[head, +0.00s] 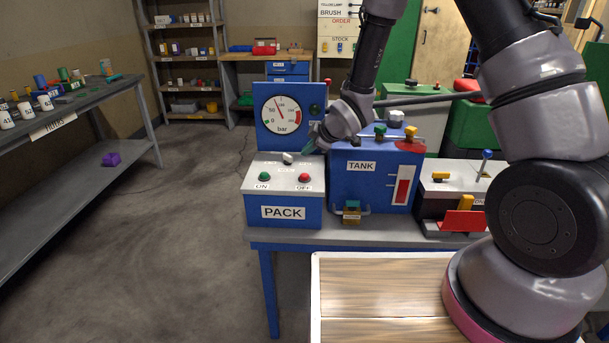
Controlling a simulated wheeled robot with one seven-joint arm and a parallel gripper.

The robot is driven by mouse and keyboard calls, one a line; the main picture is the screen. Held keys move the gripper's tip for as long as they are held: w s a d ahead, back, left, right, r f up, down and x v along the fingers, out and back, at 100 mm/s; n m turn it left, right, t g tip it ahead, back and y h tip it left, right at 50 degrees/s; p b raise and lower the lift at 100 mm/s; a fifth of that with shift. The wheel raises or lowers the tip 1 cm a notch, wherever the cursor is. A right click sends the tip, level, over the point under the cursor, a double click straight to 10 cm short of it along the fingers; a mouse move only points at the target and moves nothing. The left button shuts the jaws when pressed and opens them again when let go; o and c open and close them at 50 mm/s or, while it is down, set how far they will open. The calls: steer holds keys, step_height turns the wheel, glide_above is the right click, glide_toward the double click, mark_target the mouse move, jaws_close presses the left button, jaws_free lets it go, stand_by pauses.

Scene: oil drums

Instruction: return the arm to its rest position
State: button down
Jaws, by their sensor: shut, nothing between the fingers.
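My gripper (310,146) is at the end of my arm, which reaches from the right side of the head view over the workbench. Its narrow greenish fingertips are together, with nothing seen between them. They point down and left, just above the back right of the blue PACK box (283,211) and in front of the blue gauge panel (281,112). I cannot tell whether they touch anything. The PACK box carries a green ON button (264,176), a red OFF button (304,177) and a pale knob (287,157).
The blue TANK box (362,183) stands close beside my wrist, with valves on top. A box with a red front plate (463,221) is further right. A wooden-topped surface (380,290) lies in front. A shelf table (60,200) stands left; the floor between is mostly clear.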

steer(key=shift+d, duration=0.1)
steer(key=s+d+r+m+t+h, duration=0.1)
steer(key=s+d+r+m+h, duration=0.1)
steer(key=d+r+m, duration=0.65)
steer(key=s+d+r+m+h, duration=0.25)
steer(key=d+r, duration=0.75)
steer(key=r, duration=0.5)
steer(key=s+d+r+m, duration=0.2)
steer(key=s+r+m, duration=0.1)
steer(key=s, duration=0.4)
steer(key=s+d+r+m, duration=0.3)
steer(key=s, duration=0.4)
steer(key=s+d+r+m+g, duration=0.1)
steer(key=s+d+r+m, duration=0.1)
steer(key=s, duration=0.5)
steer(key=shift+s+d+r+m, duration=0.2)
steer(key=shift+s+r+m, duration=0.2)
steer(key=shift+r+m, duration=0.6)
steer(key=shift+f+y, duration=0.1)
steer(key=shift+y, duration=0.15)
